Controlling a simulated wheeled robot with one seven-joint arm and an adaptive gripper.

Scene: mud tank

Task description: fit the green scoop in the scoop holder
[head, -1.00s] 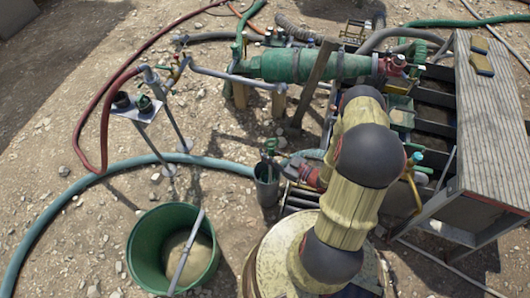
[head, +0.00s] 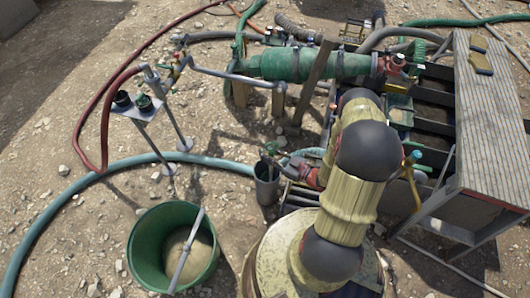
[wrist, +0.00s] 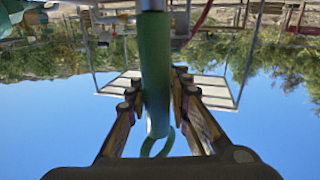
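The green scoop (wrist: 155,75) has a thick green handle with a loop at one end and a grey metal part at the other. In the wrist view the handle lies between my gripper's fingers (wrist: 157,95), which are closed against both sides. In the head view my gripper (head: 292,166) is at the upper right of the grey scoop holder (head: 266,190), an upright cup on the ground. A small green piece of the scoop (head: 272,148) shows just above the cup's mouth. How deep the scoop sits inside is hidden.
A green bucket (head: 145,245) with a grey bar across it stands at the lower left. A teal hose (head: 105,175) runs behind the holder. The tank's wooden board (head: 495,120) is at the right. A small stand (head: 140,108) is at the upper left.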

